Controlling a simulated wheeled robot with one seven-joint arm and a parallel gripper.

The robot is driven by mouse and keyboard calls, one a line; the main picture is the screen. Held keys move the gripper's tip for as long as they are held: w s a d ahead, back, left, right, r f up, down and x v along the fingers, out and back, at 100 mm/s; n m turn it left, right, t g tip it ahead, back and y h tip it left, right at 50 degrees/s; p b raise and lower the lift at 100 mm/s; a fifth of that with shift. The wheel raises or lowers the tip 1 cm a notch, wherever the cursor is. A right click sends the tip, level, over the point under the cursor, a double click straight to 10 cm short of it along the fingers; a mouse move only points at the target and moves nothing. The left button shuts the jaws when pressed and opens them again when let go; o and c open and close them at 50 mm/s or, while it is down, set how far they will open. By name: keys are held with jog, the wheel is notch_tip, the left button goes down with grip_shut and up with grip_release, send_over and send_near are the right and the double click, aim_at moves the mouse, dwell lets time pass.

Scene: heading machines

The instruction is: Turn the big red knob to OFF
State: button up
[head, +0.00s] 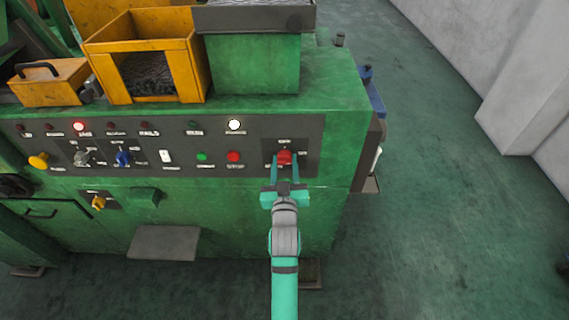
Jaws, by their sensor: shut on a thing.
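The big red knob (285,157) sits on a dark square plate at the right end of the machine's control panel. A small white label stands just above it and others stand low at its sides; they are too small to read surely. My gripper (285,164) reaches up to the panel from below, with one teal finger on each side of the knob. It is shut on the knob. The knob's exact pointing direction cannot be told at this size.
Left of the knob are a red button (234,156), a green button (201,156) and a white switch (166,156). Yellow bins (140,50) and a dark tray (255,17) stand on top of the green machine (225,225). Open floor (440,220) lies to the right.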

jog(key=n, duration=0.8)
jog(key=shift+d+n, duration=0.1)
jog(key=shift+n, duration=0.3)
jog(key=n, duration=0.4)
jog(key=shift+n, duration=0.3)
jog(key=shift+r+n, duration=0.1)
jog(key=shift+n, duration=1.5)
jog(key=o, duration=1)
jog(key=shift+o, duration=0.2)
jog(key=s, duration=1.1)
